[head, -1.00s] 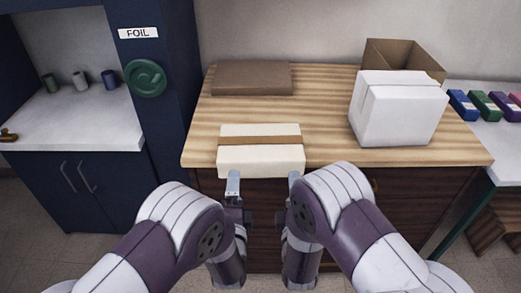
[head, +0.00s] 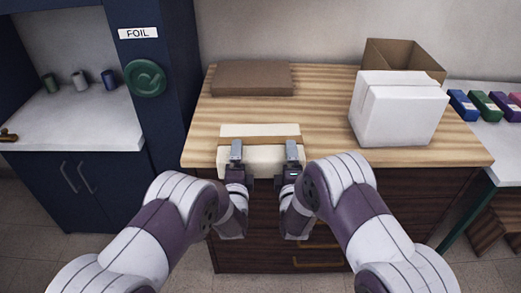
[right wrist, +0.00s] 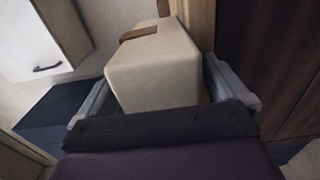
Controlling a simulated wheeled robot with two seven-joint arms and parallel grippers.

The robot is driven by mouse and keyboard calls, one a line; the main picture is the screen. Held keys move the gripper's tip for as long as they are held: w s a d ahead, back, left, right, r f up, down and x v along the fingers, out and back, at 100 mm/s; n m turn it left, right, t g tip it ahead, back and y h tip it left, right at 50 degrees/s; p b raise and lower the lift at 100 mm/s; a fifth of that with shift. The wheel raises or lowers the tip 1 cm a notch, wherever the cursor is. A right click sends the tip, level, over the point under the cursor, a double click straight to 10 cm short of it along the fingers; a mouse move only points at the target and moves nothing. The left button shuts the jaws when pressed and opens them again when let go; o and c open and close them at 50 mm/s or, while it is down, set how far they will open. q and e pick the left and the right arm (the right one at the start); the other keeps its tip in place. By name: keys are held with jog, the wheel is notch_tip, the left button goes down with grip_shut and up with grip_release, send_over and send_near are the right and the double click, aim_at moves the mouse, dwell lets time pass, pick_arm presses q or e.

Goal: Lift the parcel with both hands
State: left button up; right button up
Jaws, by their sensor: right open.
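The parcel (head: 262,160) is a cream box with a brown band across its top, lying at the table's front edge and jutting a little past it. My left gripper (head: 236,150) is at the left part of its front, one finger over the top; its lower finger is hidden. My right gripper (head: 292,150) is at the right part of the front. In the right wrist view, the parcel (right wrist: 155,75) sits between the right gripper's open fingers, one on each side. Whether they touch it I cannot tell.
The wooden table (head: 325,120) also bears a flat brown box (head: 252,78), a white box (head: 398,110) and an open cardboard box (head: 405,55). A navy cabinet (head: 90,180) stands at the left. A side table at the right holds several coloured packs (head: 487,105).

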pick_arm(q)
jog(key=c, duration=1.8)
pick_arm(e)
jog(key=c, duration=1.8)
pick_arm(q)
jog(key=shift+o, duration=0.2)
pick_arm(e)
jog(key=shift+o, duration=0.2)
pick_arm(q)
jog(key=shift+r, duration=0.15)
pick_arm(e)
jog(key=shift+r, duration=0.15)
